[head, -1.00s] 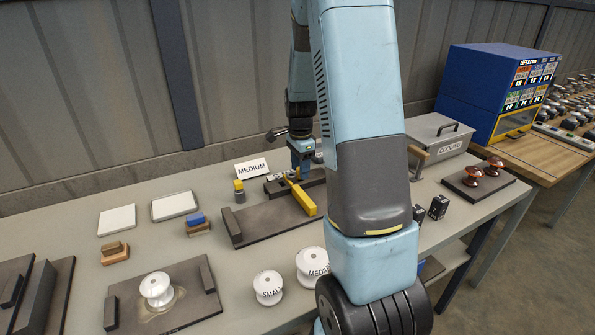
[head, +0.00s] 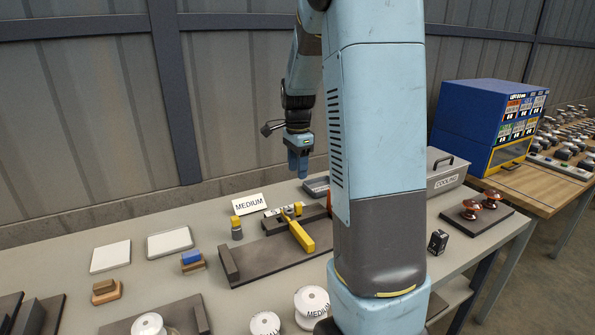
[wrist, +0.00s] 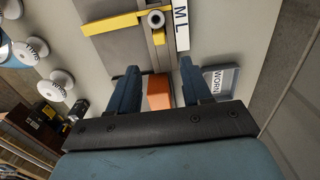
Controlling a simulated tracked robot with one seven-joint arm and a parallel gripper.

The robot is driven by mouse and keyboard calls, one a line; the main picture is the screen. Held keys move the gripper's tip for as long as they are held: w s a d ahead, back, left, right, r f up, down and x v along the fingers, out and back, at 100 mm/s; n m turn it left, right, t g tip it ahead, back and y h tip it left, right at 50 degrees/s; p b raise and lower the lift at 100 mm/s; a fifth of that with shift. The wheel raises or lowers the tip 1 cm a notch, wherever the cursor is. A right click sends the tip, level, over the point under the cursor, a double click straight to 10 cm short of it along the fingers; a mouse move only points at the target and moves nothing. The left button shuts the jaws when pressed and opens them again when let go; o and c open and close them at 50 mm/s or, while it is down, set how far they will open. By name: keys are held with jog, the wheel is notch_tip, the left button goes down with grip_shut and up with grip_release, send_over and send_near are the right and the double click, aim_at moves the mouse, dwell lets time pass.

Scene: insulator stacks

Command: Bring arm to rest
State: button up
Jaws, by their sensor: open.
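My gripper (head: 299,172) hangs above the back of the bench, with its fingers pointing down, clear of the surface. In the wrist view my gripper (wrist: 158,80) has its two blue fingers spread apart with nothing held between them. An orange block (wrist: 158,92) shows below and between the fingers. My blue arm runs down through the middle of the head view and hides part of the bench.
A dark fixture with a yellow bar (head: 298,232) lies below my gripper, near a MEDIUM sign (head: 249,204). White insulators (head: 311,303) stand in front. A grey COOLING box (head: 446,170) and blue cabinet (head: 487,122) stand right. A WORK tray (wrist: 220,80) lies beside the fingers.

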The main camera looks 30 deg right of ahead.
dwell(0.4)
jog(key=s+a+r+n+t, duration=0.2)
jog(key=s+a+r+n, duration=0.2)
jog(key=s+n, duration=0.2)
jog(key=s+a+r+n+t, duration=0.1)
jog(key=s+a+r+n, duration=0.3)
jog(key=s, duration=0.7)
jog(key=s+a+r+n+t, duration=0.2)
jog(key=s+a+r+n, duration=0.2)
jog(key=s+n, duration=0.4)
jog(key=shift+s+a+t, duration=0.3)
jog(key=shift+s+a, duration=0.05)
jog(key=shift+a, duration=0.5)
